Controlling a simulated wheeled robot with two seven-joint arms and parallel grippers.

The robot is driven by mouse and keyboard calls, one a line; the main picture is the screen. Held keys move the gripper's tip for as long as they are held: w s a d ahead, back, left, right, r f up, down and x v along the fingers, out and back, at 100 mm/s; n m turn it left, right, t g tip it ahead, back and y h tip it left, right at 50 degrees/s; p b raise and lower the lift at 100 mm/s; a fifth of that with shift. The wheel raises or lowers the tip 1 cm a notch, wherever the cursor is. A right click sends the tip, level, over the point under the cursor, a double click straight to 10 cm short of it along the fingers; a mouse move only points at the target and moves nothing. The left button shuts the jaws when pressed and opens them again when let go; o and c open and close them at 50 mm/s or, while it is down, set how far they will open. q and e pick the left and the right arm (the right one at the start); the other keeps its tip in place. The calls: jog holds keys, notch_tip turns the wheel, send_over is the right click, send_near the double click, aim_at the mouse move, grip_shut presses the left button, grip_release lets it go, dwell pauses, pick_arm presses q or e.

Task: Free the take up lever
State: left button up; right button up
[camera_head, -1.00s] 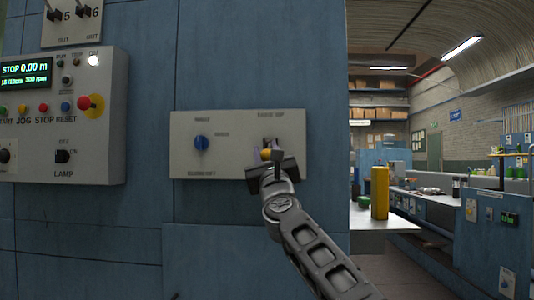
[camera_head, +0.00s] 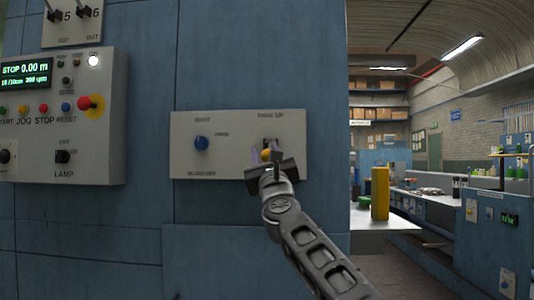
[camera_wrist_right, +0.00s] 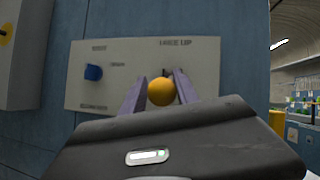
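The take up lever shows as an orange ball knob (camera_head: 266,154) under the "TAKE UP" label on a pale panel (camera_head: 225,165); its shaft is mostly hidden. In the right wrist view the orange knob (camera_wrist_right: 161,92) sits between the two fingers. My right gripper (camera_head: 265,158) is at the lever, with its fingers parted, one on each side of the knob. In the wrist view the fingers look spread around the knob; whether either one touches it is hard to tell. My left gripper is not in view.
A blue selector knob (camera_head: 201,143) is on the same panel, left of the lever. A control box (camera_head: 90,150) with a display, buttons and a red stop knob is at the far left. A yellow post (camera_head: 380,193) stands on a bench at the right.

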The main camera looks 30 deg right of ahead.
jog(key=o, duration=0.3)
jog(key=shift+s+a+f+b, duration=0.1)
jog(key=shift+s+f+b, duration=0.2)
jog(key=shift+s+b, duration=0.1)
jog(key=b+v, duration=0.4)
jog(key=v, duration=0.3)
jog(key=shift+r, duration=0.1)
jog(key=shift+w, duration=0.1)
jog(key=shift+c, duration=0.3)
